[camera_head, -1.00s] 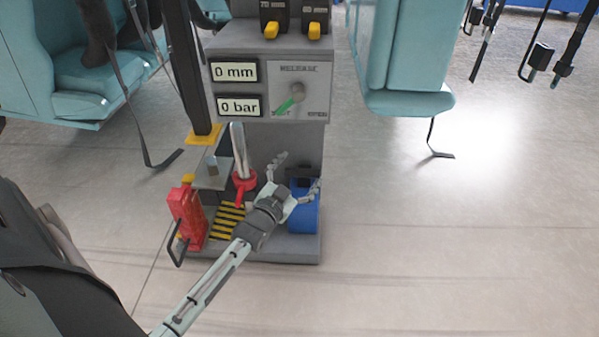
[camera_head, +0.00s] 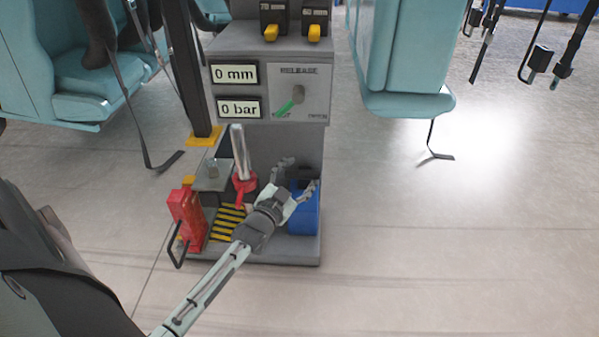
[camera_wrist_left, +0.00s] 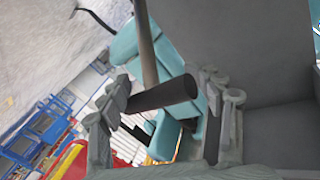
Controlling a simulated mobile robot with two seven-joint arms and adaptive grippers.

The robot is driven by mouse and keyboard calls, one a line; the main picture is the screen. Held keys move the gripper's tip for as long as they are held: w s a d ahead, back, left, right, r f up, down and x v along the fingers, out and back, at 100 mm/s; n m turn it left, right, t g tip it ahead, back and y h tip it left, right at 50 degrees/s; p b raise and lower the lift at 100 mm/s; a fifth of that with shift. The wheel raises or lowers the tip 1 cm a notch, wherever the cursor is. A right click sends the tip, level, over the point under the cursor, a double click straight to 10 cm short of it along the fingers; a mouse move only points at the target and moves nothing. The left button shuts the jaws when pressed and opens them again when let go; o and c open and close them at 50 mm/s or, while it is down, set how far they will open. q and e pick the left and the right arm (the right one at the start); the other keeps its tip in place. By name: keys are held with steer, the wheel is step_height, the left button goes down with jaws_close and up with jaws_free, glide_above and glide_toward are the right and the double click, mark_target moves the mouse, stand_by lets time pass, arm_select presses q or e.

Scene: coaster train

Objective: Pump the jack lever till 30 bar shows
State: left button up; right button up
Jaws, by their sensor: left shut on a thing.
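The grey jack stand (camera_head: 224,42) has a pressure display (camera_head: 239,108) reading 0 bar and a height display (camera_head: 234,74) reading 0 mm. A silver cylinder (camera_head: 239,150) with a red collar stands low on it, tilted slightly. My left gripper (camera_head: 300,176) is in front of the blue block at the stand's lower right. In the left wrist view a dark round grip (camera_wrist_left: 163,95), probably the jack lever's, lies between the fingers of my left gripper (camera_wrist_left: 168,100), which is shut on it. The rest of the lever cannot be made out in the head view. My right gripper is out of view.
A red block (camera_head: 186,216) with a black loop handle stands at the base's left. The blue block (camera_head: 304,216) is close to my gripper. A teal seat (camera_head: 405,100) hangs at the right. The floor at the right is clear.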

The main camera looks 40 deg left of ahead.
arm_select(q)
steer(key=w+r+p, duration=0.1)
steer(key=w+a+r, duration=0.1)
steer(key=r+p, duration=0.1)
steer(key=shift+w+a+r+p, duration=0.3)
steer(key=shift+w+p, duration=0.05)
steer(key=shift+w, duration=0.05)
steer(key=shift+c, duration=0.8)
steer(key=shift+w+a, duration=0.1)
steer(key=shift+w, duration=0.15)
steer(key=shift+c, duration=0.2)
steer(key=shift+r, duration=0.1)
steer(key=o, duration=1.9)
steer(key=shift+d, duration=0.2)
steer(key=shift+s+a+f, duration=0.1)
steer(key=shift+a+f, duration=0.05)
steer(key=shift+f, duration=0.05)
steer(key=s, duration=0.4)
steer(key=s+d, duration=0.1)
steer(key=s, duration=0.7)
steer(key=shift+d, duration=0.4)
steer(key=shift+o, duration=0.4)
